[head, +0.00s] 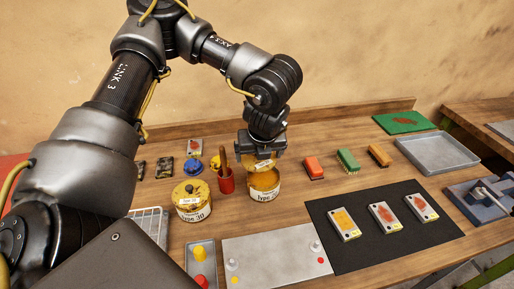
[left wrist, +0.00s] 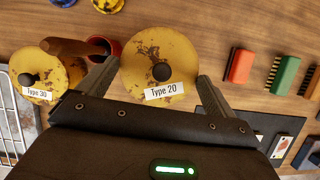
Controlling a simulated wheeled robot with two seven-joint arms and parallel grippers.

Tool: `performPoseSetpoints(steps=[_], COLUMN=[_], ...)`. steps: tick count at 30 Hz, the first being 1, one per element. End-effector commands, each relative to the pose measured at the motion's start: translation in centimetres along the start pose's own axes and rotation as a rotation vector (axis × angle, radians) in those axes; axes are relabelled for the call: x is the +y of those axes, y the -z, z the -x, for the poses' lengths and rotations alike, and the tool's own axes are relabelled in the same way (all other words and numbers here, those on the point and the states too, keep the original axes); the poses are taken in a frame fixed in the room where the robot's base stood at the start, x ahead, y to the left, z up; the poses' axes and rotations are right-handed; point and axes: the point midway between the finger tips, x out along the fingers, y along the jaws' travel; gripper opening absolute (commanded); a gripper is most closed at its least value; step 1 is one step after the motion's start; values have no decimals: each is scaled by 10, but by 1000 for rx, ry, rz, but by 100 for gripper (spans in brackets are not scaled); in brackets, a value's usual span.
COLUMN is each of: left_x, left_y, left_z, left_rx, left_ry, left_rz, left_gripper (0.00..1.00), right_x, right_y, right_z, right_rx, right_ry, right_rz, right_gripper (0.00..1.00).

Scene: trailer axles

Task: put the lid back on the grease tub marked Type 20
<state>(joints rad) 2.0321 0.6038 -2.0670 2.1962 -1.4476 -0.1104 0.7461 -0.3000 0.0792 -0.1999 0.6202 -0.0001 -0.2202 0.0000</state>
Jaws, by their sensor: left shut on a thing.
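My left gripper (head: 262,156) is shut on a rusty yellow lid (head: 261,165) with a dark knob and a white tag. The tag reads Type 20 in the left wrist view, where the lid (left wrist: 150,62) sits between the fingers. The lid is right over a yellow tub (head: 264,188), slightly tilted; a small gap seems to show between them. The tub has a white label starting with Type; its number is hard to read. The lid hides the tub in the left wrist view. My right gripper is in neither view.
A lidded tub marked Type 30 (head: 192,201) and a red cup (head: 226,182) with a brown handle stand close on the left. Brushes (head: 347,160) lie to the right. A grey plate (head: 277,255) and black mat (head: 340,258) are in front.

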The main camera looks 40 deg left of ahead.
Motion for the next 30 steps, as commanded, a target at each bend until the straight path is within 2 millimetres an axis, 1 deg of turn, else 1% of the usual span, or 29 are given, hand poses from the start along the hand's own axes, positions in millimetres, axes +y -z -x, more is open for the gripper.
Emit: performPoseSetpoints(steps=[1, 5, 12, 15, 18, 21, 24, 27, 28, 30], left_x=[-4, -8, -16, -18, -20, -22, -23, -24, -24, -25], left_y=[5, 22, 54, 66, 74, 79, 83, 84, 84, 85], left_z=[2, 6, 23, 31, 38, 44, 47, 49, 49, 50], left_rx=[-7, -4, 9, 13, 14, 13, 11, 9, 9, 8], left_ry=[-52, -210, -564, -689, -781, -843, -880, -898, -901, -904], left_rz=[110, 502, 1353, 1642, 1861, 2011, 2106, 2154, 2162, 2171], left_gripper=[69, 69, 69, 69, 69, 69, 69, 69, 69, 69], right_x=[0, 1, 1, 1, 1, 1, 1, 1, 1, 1], right_y=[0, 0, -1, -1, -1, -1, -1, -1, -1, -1], right_z=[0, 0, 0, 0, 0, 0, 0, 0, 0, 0], right_rx=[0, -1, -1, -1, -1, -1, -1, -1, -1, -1], right_ry=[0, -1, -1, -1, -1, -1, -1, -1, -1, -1], right_rz=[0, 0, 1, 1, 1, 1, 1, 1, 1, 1], right_gripper=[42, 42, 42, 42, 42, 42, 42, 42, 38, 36])
